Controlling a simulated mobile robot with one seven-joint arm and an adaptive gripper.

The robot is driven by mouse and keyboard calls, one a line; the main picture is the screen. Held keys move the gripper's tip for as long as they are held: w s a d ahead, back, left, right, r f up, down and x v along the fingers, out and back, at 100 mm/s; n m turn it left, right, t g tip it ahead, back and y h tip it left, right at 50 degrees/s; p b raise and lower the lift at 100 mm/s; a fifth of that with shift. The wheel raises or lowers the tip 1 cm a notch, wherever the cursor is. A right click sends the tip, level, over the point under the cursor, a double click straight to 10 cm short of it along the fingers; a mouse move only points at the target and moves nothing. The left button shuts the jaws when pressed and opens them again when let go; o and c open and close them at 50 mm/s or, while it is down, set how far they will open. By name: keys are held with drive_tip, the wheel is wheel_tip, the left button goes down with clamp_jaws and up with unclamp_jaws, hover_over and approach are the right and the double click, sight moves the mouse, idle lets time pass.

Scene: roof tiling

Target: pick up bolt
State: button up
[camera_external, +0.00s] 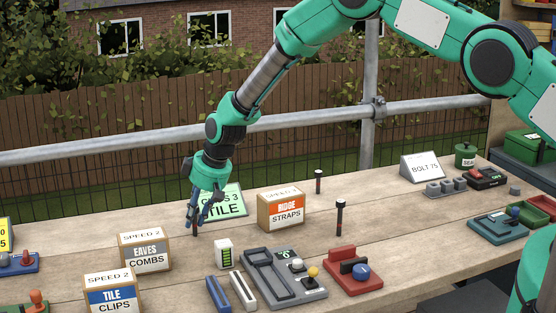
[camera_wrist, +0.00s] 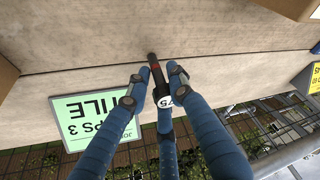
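A dark upright bolt with a red band (camera_wrist: 157,76) and a white head marked "75" (camera_wrist: 165,102) is between the fingers of my gripper (camera_wrist: 155,82) in the wrist view. Its shaft seems to stand on the bench. Gaps show between it and the left finger; the third finger overlaps its head. In the external view my gripper (camera_external: 197,214) points down over the bolt (camera_external: 195,229), whose upper part the fingers hide. The gripper looks open around it. Two similar bolts stand to the right, one farther back (camera_external: 319,182) and one nearer (camera_external: 340,217).
A green tile sign (camera_external: 230,202) is close beside my gripper. A ridge straps box (camera_external: 281,209) and an eaves combs box (camera_external: 146,251) stand on either side. A "BOLT 75" sign (camera_external: 424,168) is at the back right. Switch panels (camera_external: 285,277) line the front.

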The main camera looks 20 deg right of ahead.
clamp_jaws()
drive_tip(key=shift+r, duration=0.15)
drive_tip(key=shift+r, duration=0.7)
wheel_tip(320, 180, up, 2)
drive_tip(key=s+d+b, duration=0.1)
drive_tip(key=s+d, duration=0.3)
drive_tip(key=s, duration=0.3)
drive_tip(key=s+d+r+b, duration=0.1)
drive_tip(key=s+d, duration=0.3)
drive_tip(key=s, duration=0.2)
drive_tip(key=shift+s+r+b, duration=0.15)
drive_tip(key=shift+s+b, duration=0.15)
drive_tip(key=shift+s, duration=0.1)
idle(0.3)
